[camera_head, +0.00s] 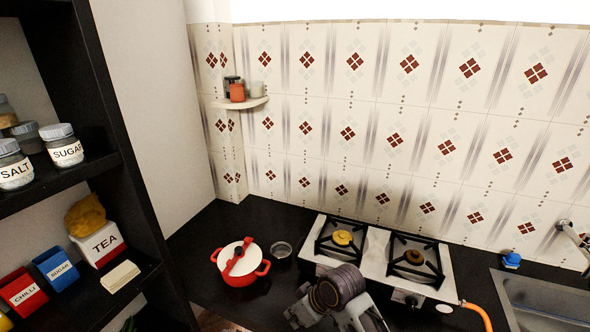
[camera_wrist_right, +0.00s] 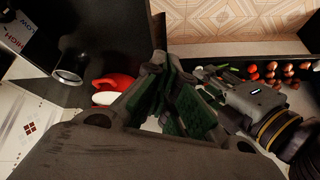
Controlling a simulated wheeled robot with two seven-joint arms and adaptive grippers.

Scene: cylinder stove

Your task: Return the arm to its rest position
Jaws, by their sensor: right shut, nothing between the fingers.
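My right arm (camera_head: 343,295) comes in at the bottom of the head view, in front of the stove. Its dark ringed joint and grey links show there, but its fingertips are not clear. In the right wrist view, my right gripper (camera_wrist_right: 172,85) has its green-padded fingers drawn together, with nothing held. A red pot with a white lid (camera_head: 240,262) stands on the counter left of the stove; red and white parts of it show beyond the fingers in the wrist view (camera_wrist_right: 115,82). My left gripper is not in view.
An orange hose (camera_head: 478,312) and a sink (camera_head: 548,297) are at right. Black shelves (camera_head: 90,168) with jars and boxes rise at left.

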